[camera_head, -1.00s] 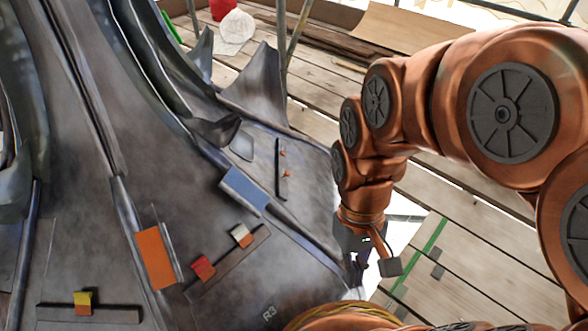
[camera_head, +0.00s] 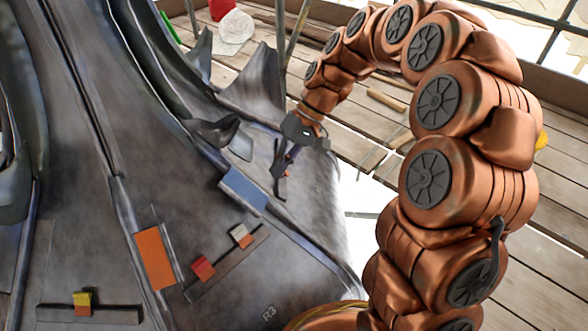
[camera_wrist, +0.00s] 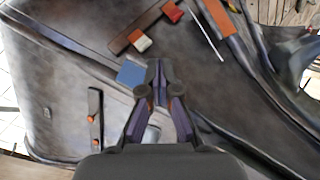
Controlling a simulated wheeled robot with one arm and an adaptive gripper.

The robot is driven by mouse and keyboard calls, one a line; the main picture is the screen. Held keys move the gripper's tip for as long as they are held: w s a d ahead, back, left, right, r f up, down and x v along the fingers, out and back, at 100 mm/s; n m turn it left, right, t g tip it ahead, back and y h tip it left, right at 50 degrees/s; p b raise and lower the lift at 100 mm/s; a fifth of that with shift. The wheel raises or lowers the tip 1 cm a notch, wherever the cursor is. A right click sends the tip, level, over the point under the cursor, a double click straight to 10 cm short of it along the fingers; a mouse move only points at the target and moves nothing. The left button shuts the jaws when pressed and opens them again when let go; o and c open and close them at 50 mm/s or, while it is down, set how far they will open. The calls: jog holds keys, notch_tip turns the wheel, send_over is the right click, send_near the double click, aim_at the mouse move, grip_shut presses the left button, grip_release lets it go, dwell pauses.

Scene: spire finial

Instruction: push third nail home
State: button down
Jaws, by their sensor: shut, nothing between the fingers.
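A dark strip (camera_wrist: 95,104) with two small orange-headed nails, an upper nail (camera_wrist: 91,119) and a lower nail (camera_wrist: 95,142), lies on the grey metal sheet (camera_wrist: 60,70) in the wrist view. I cannot tell which nail is the third, nor how far each stands out. My gripper (camera_wrist: 155,68) is shut and empty, its tips to the right of the strip and near a blue patch (camera_wrist: 131,73) in that view. In the head view my gripper (camera_head: 279,172) covers most of the strip (camera_head: 281,192) and hides its nails. Contact cannot be told.
An orange patch (camera_head: 154,258), a red block (camera_head: 203,267), a white block (camera_head: 241,236) and a yellow block (camera_head: 82,298) sit on the sheet. Curled metal fins (camera_head: 255,82) rise behind my gripper. Wooden planks (camera_head: 345,150) lie beyond the sheet's right edge.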

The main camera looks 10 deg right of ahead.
aim_at(288, 173)
jog(key=w+d+f+m+t+y, duration=0.1)
jog(key=w+d+f+t, duration=0.1)
jog(key=w+d+f, duration=0.6)
jog(key=w+d+f+m+t+y, duration=0.1)
jog(key=w+d+f+m+t, duration=0.1)
jog(key=w+d+f, duration=0.6)
jog(key=w+d, duration=0.2)
jog(key=w, duration=0.2)
jog(key=shift+w+m, duration=0.3)
jog(key=b+x, duration=0.4)
jog(key=x, duration=0.8)
jog(key=shift+w+a+f+b, duration=0.1)
jog(key=shift+a+f+b, duration=0.1)
jog(key=shift+f+b, duration=0.1)
jog(key=shift+w+a+f, duration=0.15)
jog(key=shift+a+f, duration=0.2)
jog(key=shift+a, duration=0.1)
